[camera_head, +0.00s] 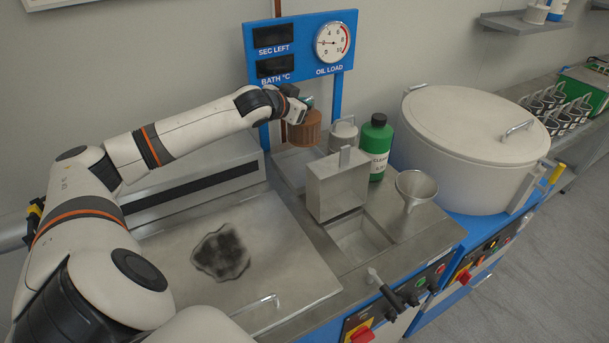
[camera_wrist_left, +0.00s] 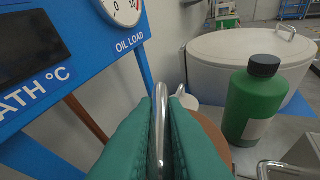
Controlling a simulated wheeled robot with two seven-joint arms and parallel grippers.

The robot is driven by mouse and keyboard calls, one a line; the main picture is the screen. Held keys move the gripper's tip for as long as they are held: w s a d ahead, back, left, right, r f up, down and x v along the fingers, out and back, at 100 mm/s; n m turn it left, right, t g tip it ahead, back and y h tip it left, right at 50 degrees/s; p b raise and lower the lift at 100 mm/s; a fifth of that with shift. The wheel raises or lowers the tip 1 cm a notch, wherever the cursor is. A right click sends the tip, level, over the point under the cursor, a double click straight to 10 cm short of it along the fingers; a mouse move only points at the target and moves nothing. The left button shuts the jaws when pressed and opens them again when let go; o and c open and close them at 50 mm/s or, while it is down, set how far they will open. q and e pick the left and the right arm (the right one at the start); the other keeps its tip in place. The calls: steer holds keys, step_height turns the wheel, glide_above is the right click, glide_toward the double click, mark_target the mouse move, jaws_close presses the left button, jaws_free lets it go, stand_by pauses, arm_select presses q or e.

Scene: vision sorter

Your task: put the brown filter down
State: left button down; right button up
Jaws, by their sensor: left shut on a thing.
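The brown filter (camera_head: 304,131) is a ribbed cylinder at the back of the steel worktop, in front of the blue display panel. My left gripper (camera_head: 303,102) is directly above it, shut on its metal loop handle. In the left wrist view the green fingers (camera_wrist_left: 162,110) close on both sides of the handle, and part of the brown filter (camera_wrist_left: 213,135) shows behind the right finger. The filter appears upright over the metal plate (camera_head: 287,174); I cannot tell whether it touches. My right gripper is not in view.
A grey lidded canister (camera_head: 343,134) and a green bottle (camera_head: 376,150) stand right of the filter. A steel box (camera_head: 337,187), a funnel (camera_head: 415,188) and an open basin (camera_head: 361,243) are nearer. A large lidded drum (camera_head: 475,120) stands right. The blue panel (camera_head: 299,45) rises behind.

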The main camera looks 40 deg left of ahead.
mark_target(303, 141)
arm_select(q)
steer(key=shift+w+f, duration=0.15)
steer(key=shift+f, duration=0.55)
step_height(303, 141, down, 6)
steer(key=shift+f+p, duration=0.35)
steer(key=shift+f, duration=1.7)
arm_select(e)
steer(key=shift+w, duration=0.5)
arm_select(q)
steer(key=c, duration=1.5)
jaws_free()
steer(key=shift+f, duration=0.1)
